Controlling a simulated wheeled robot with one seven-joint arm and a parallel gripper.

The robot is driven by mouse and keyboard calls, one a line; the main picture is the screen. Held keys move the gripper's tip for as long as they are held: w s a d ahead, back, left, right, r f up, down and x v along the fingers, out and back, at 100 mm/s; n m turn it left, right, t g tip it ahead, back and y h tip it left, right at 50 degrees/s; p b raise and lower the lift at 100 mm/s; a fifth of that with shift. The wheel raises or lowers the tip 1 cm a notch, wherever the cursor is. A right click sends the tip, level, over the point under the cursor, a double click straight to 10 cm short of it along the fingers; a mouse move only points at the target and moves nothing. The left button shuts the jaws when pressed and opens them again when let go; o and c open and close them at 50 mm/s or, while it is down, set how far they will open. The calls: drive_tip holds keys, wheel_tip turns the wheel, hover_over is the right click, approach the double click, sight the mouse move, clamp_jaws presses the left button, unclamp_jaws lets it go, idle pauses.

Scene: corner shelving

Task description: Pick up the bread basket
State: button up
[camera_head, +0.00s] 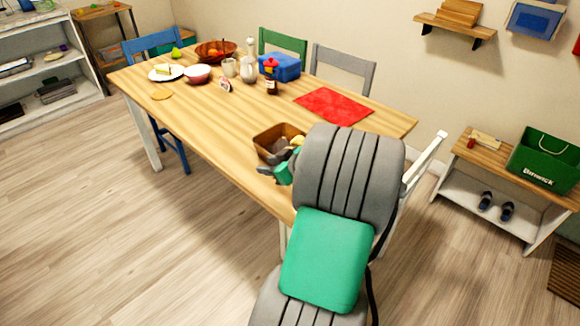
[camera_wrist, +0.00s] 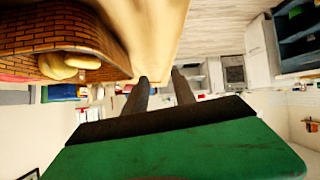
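The bread basket (camera_head: 268,137) is a brown woven basket near the table's front edge in the camera_head view, with my gripper (camera_head: 270,168) just in front of it and partly over it. In the camera_wrist view the basket (camera_wrist: 60,28) fills the upper left, tilted in the picture, with yellowish bread rolls (camera_wrist: 68,66) in it. My gripper's two dark fingers (camera_wrist: 160,78) stand apart there with nothing between them. The basket lies to the left of the fingers. My arm hides part of the basket's right side in the camera_head view.
The wooden table (camera_head: 225,122) also bears a red mat (camera_head: 334,106), a blue lunch box (camera_head: 281,67), a fruit bowl (camera_head: 216,51) and a plate (camera_head: 166,72). Chairs stand around it. A shoe bench (camera_head: 490,203) is at the right. Floor at left is clear.

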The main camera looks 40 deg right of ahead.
drive_tip(key=shift+m+t+h, duration=0.3)
drive_tip(key=shift+t+h, duration=0.5)
drive_tip(key=s+d, duration=0.1)
drive_tip(key=d, duration=0.1)
drive_tip(key=s+d+f, duration=0.1)
drive_tip(key=d, duration=0.1)
drive_tip(key=s+d, duration=0.1)
drive_tip(key=d, duration=0.1)
drive_tip(key=shift+f+b, duration=0.15)
drive_tip(key=shift+b, duration=0.15)
drive_tip(key=shift+w+d, duration=0.15)
drive_tip(key=shift+w, duration=0.15)
drive_tip(key=x, duration=0.7)
drive_tip(key=shift+f+p, duration=0.15)
drive_tip(key=shift+p, duration=0.15)
clamp_jaws()
